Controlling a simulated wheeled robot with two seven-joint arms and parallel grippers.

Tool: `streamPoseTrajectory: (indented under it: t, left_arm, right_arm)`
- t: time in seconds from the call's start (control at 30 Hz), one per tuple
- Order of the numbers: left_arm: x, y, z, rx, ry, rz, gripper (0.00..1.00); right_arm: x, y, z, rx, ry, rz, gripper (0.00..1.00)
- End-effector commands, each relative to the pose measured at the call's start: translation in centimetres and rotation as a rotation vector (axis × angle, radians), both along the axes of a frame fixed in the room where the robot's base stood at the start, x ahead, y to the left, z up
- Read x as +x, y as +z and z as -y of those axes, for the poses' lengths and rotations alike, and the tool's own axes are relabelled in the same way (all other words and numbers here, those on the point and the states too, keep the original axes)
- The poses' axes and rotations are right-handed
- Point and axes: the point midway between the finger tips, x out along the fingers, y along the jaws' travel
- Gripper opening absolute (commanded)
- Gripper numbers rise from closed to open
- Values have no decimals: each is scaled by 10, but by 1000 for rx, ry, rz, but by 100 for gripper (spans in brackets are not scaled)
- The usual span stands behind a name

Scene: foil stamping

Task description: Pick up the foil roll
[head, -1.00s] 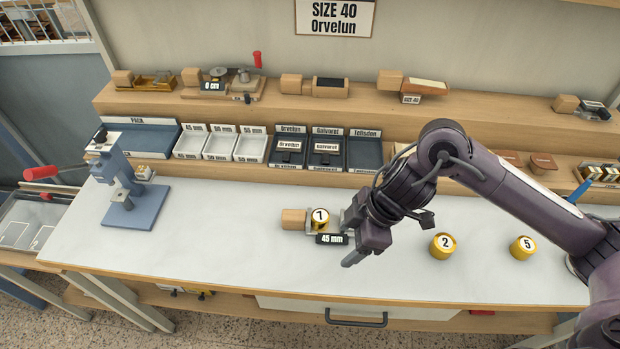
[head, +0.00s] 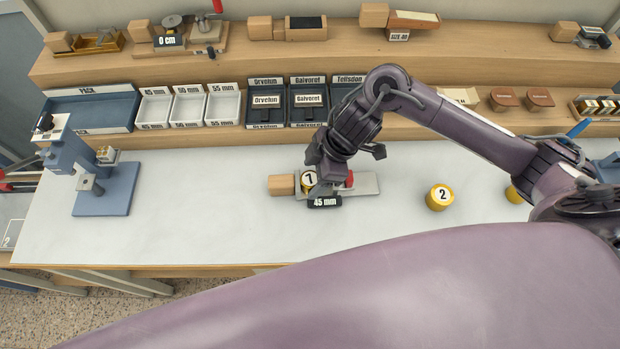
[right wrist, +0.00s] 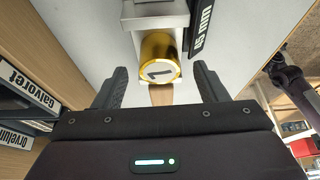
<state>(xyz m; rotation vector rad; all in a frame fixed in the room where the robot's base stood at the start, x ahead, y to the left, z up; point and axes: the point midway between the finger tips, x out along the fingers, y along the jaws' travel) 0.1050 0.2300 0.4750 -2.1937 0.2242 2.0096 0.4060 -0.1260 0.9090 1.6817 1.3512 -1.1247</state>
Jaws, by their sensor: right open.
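A gold foil roll (head: 309,181) with a numbered white end sits in a grey metal holder (head: 365,184) marked 45 mm, beside a wooden block (head: 281,185). My right gripper (head: 322,184) is right at the roll and partly covers it. In the right wrist view the roll (right wrist: 160,57) shows in line with the space between the open fingers of my right gripper (right wrist: 162,78), with a gap on each side. Whether the fingers reach down around it I cannot tell. A gold roll marked 2 (head: 439,197) stands to the right. Another roll (head: 514,194) is partly hidden by my arm. My left gripper is out of view.
A blue press (head: 100,175) stands at the left of the white table (head: 210,215). Behind are white trays (head: 188,106), dark bins (head: 267,102) and a wooden shelf (head: 240,60) with tools. The table between press and holder is clear.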

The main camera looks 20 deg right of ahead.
Motion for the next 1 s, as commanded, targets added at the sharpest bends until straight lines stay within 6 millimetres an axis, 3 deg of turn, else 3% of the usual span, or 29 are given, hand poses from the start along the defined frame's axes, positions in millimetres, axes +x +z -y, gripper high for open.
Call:
streamPoseTrajectory:
  t: [0.1, 0.3, 0.7, 1.0]
  left_arm:
    - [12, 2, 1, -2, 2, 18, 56]
    - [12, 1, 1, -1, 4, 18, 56]
    - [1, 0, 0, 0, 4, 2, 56]
    - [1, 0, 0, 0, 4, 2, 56]
  right_arm:
    - [1, -6, -2, -1, -3, 1, 66]
    - [1, -7, -2, -1, -2, 1, 66]
    - [1, -6, -2, 0, -1, 2, 14]
    - [1, -3, -2, -1, 0, 3, 14]
